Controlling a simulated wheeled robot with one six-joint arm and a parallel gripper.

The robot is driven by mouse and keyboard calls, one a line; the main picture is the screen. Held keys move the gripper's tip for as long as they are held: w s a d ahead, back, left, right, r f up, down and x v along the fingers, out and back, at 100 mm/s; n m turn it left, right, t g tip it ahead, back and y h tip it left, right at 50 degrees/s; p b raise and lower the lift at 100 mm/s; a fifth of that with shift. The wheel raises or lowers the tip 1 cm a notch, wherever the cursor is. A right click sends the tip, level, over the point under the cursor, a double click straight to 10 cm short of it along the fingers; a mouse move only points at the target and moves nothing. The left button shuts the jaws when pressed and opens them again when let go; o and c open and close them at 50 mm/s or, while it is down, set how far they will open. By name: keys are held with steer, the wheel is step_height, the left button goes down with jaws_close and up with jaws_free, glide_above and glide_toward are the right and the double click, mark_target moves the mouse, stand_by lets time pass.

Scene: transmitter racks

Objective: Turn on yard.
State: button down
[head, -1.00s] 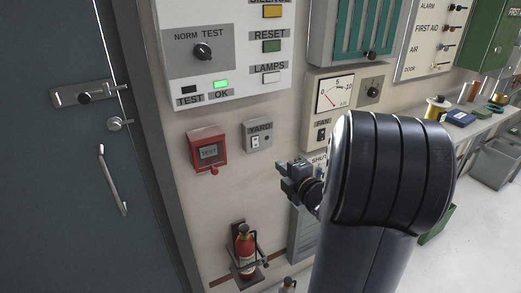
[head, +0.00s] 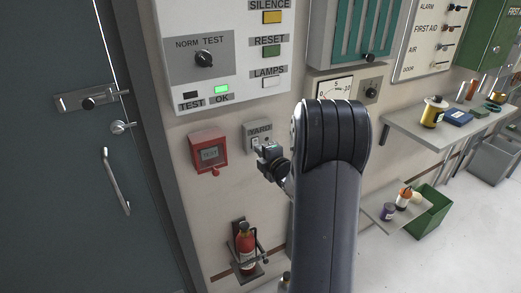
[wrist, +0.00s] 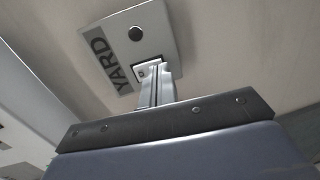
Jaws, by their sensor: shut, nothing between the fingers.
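The YARD switch box (head: 251,133) is a small grey plate on the wall, with its label at the top. It also shows in the wrist view (wrist: 166,28), with a dark round button or lamp (wrist: 135,33) and a white rocker switch (wrist: 147,66). My gripper (head: 262,150) is right in front of the box in the head view and hides its lower part. In the wrist view my gripper (wrist: 152,72) is shut and empty, its tips at the rocker and covering part of it. I cannot tell whether they touch or which way the rocker is tipped.
A red TEST call point (head: 209,153) is on the wall just left of the box. A white panel (head: 225,60) with a NORM/TEST knob is above. A fire extinguisher (head: 246,247) hangs below. A shelf (head: 430,125) with items is at the right.

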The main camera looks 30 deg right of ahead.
steer(key=shift+f+b, duration=0.2)
steer(key=shift+b, duration=0.25)
steer(key=shift+w+r+b, duration=0.1)
steer(key=shift+w+b, duration=0.05)
steer(key=shift+b, duration=0.5)
